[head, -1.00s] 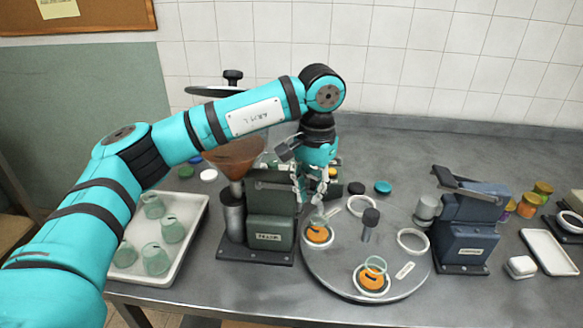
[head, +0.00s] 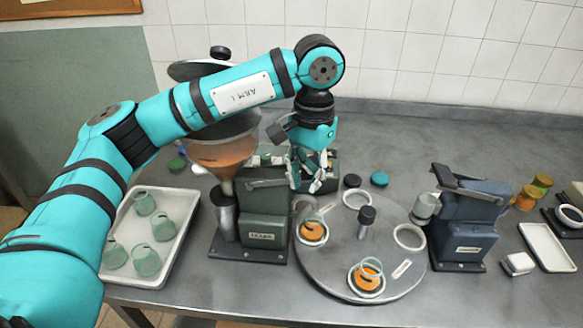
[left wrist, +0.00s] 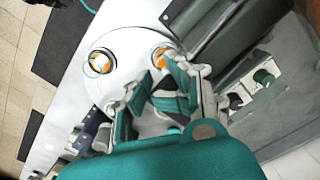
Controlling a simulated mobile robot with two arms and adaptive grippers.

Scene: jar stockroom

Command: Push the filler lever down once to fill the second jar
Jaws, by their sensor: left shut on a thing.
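The green filler (head: 262,218) stands at the middle left, with a brown-filled hopper (head: 228,152) above it. Its grey lever (head: 268,184) runs along the top towards my left gripper (head: 314,184). The gripper is shut at the lever's end; its fingers hide the grip. In the left wrist view the gripper (left wrist: 160,98) has its fingers close together around a dark part. One jar (head: 312,232) with orange contents sits on the turntable (head: 335,262) beside the filler, below my gripper. Another jar with orange contents (head: 368,278) sits at the turntable's front. My right gripper is out of view.
A white tray (head: 160,272) with several empty green jars is at the left. A blue machine (head: 466,222) stands right of the turntable. A dark knobbed post (head: 366,218) rises from the turntable. A white tray (head: 547,246) lies at the far right.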

